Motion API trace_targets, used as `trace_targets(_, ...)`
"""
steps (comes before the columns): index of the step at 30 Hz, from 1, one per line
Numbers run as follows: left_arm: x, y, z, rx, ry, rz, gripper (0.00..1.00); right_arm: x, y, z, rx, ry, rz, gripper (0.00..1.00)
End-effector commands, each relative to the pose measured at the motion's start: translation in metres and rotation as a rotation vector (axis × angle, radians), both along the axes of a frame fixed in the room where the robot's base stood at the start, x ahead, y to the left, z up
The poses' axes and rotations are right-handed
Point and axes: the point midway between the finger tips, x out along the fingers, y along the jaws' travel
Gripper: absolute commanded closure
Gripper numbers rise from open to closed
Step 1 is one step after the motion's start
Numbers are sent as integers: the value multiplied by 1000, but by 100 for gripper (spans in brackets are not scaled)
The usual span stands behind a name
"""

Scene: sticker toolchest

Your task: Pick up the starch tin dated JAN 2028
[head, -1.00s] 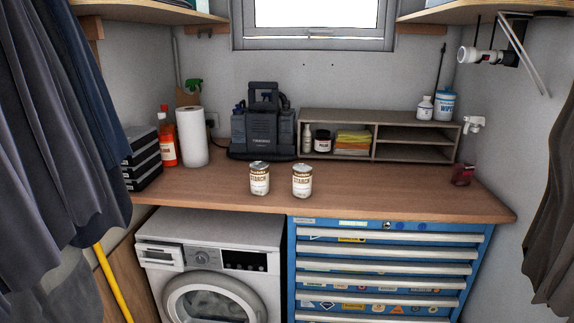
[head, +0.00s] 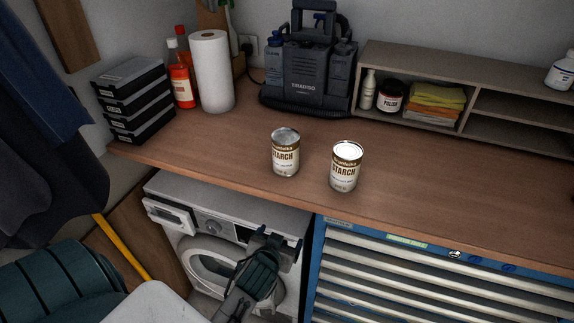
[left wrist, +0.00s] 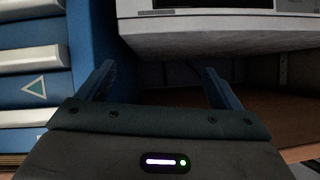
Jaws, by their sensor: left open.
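Two white starch tins with brown-and-gold bands stand upright and apart near the front edge of the wooden worktop (head: 440,190) in the head view: the left tin (head: 285,153) and the right tin (head: 345,167). Their date print is too small to read, so I cannot tell which says JAN 2028. My left gripper (head: 277,240) is open and empty, below the worktop edge in front of the washing machine, lower than both tins. In the left wrist view its two blue fingers (left wrist: 158,80) are spread with nothing between them. My right gripper is not in view.
A washing machine (head: 170,215) and a blue drawer chest (head: 313,275) stand under the worktop. Behind the tins are a dark pressure-washer-like machine (head: 315,85), a paper roll (head: 213,72) and a grey shelf unit (head: 520,98). Black cases (head: 137,100) are at left. The worktop around the tins is clear.

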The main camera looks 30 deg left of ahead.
Motion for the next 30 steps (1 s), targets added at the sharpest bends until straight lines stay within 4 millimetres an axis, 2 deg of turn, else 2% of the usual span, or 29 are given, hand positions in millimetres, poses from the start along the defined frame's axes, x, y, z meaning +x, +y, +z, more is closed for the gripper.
trace_targets(1,-4,2,41,-1,-60,21,13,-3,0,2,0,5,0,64)
trace_targets(3,-12,5,83,-4,-122,50,13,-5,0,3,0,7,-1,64)
trace_targets(6,-21,9,130,-8,-208,84,13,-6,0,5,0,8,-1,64)
trace_targets(9,-9,11,170,5,-362,102,13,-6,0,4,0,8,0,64)
trace_targets(12,0,10,191,17,-457,102,13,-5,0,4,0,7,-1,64)
trace_targets(17,14,12,209,29,-527,97,13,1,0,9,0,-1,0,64)
trace_targets(24,48,26,211,30,-528,97,13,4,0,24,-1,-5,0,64)
trace_targets(30,61,32,210,28,-526,98,13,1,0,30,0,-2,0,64)
